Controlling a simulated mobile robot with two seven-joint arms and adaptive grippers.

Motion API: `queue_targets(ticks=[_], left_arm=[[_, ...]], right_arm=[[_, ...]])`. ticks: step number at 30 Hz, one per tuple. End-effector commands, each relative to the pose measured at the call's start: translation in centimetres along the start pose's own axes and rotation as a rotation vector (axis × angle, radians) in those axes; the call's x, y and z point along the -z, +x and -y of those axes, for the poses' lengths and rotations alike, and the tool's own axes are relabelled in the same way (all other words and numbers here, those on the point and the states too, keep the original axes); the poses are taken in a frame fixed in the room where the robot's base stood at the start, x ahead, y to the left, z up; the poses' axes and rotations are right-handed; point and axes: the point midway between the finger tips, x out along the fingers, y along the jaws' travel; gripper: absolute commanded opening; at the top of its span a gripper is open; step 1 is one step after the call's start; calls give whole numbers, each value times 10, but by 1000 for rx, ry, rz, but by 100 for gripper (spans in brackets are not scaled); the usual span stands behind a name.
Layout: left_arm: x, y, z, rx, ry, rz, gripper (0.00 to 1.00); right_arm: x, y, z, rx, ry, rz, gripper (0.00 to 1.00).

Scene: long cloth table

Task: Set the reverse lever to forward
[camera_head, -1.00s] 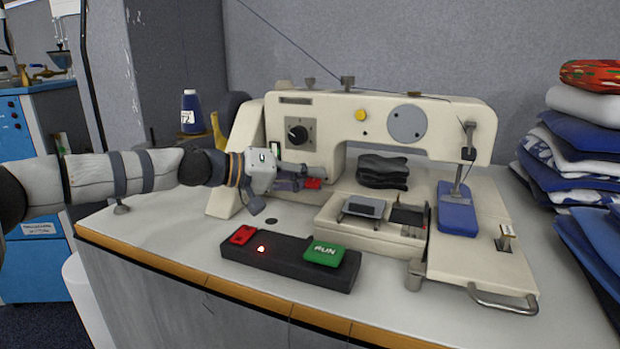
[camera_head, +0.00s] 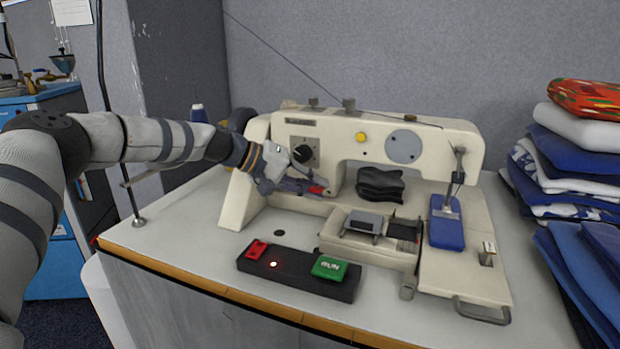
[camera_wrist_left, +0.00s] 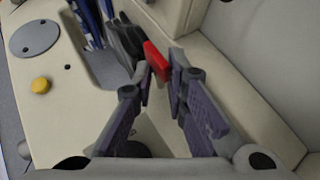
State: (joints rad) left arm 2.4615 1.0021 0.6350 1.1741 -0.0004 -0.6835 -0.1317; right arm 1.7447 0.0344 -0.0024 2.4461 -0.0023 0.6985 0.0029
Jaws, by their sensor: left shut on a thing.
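The cream sewing machine (camera_head: 270,128) stands on the table, its arm running to the right. The reverse lever has a red tip (camera_head: 317,189) low on the front of the machine's left column. My left gripper (camera_head: 308,188) reaches in from the left and is shut on the lever. In the left wrist view the red tip (camera_wrist_left: 156,60) shows between and just beyond the fingertips (camera_wrist_left: 163,75). The rest of the lever is hidden by the fingers, and its exact setting cannot be told. My right gripper is not in view.
A black control box (camera_head: 290,280) with a red button (camera_head: 257,249) and a green RUN button (camera_head: 329,267) lies in front of the machine. Stacked fabrics (camera_head: 575,145) stand at the right.

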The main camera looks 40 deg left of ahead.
Motion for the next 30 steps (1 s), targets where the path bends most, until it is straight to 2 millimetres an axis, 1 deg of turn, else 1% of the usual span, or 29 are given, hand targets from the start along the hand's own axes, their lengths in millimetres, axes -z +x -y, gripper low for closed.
queue_targets(ticks=[1,11,27,28,29,30], left_arm=[[0,0,-5,12,-13,19,0],[1,1,-4,76,-112,98,0],[2,0,-8,85,-131,115,0],[2,0,-8,85,-131,115,15],[2,0,-8,85,-131,115,22],[2,0,-8,85,-131,114,25]], right_arm=[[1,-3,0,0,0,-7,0],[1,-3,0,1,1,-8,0],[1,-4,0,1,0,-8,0],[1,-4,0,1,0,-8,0],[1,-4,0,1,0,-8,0],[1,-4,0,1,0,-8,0]])
